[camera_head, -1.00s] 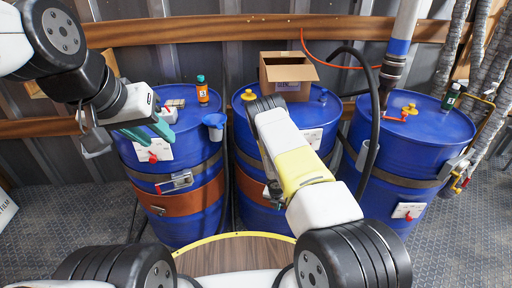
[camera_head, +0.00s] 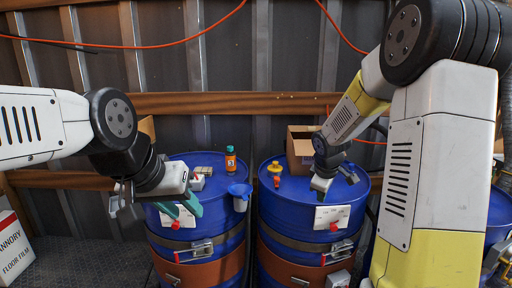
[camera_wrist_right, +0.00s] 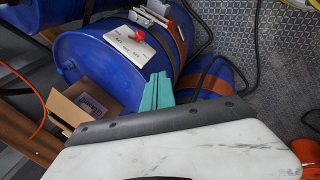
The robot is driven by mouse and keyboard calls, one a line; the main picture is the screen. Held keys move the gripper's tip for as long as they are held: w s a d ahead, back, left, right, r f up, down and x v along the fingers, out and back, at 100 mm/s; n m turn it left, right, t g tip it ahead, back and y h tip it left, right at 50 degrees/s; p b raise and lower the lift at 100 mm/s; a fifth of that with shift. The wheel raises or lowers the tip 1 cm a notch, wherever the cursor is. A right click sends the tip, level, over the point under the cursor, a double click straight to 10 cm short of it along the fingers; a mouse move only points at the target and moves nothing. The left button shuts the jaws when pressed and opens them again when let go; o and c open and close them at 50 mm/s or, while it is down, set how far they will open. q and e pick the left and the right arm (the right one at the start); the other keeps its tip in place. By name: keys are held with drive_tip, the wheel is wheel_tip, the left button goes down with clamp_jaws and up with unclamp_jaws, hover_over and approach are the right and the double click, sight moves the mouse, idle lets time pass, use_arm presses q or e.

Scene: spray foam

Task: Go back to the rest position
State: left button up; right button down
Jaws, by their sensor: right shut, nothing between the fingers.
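My left gripper (camera_head: 185,211) hangs in front of the left blue drum in the head view, its two green fingers apart with nothing visible between them. My right gripper is over the front part of the middle blue drum in the head view, with its fingertips hard to make out. In the right wrist view its green fingers (camera_wrist_right: 157,92) are together and empty, in front of a blue drum. My right arm fills the right side of the head view and hides part of the right drum.
The left drum (camera_head: 222,218) holds an orange-labelled bottle (camera_head: 230,160) and a blue cup (camera_head: 240,197). The middle drum (camera_head: 283,212) bears an open cardboard box (camera_head: 299,146) and a yellow-and-red valve (camera_head: 275,174). A white carton (camera_head: 14,240) stands at lower left. An orange hose (camera_head: 120,44) hangs along the wall.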

drive_tip(key=s+a+r+m+y, duration=0.1)
drive_tip(key=s+a+r+m, duration=0.1)
drive_tip(key=s, duration=0.7)
drive_tip(key=s+a+r+m+y, duration=0.1)
drive_tip(key=s+a+r+m, duration=0.1)
drive_tip(key=s+r+m, duration=0.3)
drive_tip(key=s+a+r+m+t+y, duration=0.1)
drive_tip(key=s+a+r+m, duration=0.2)
drive_tip(key=s, duration=0.9)
wheel_tip(320, 180, up, 4)
drive_tip(key=shift+s+f, duration=0.1)
drive_tip(key=shift+s, duration=0.3)
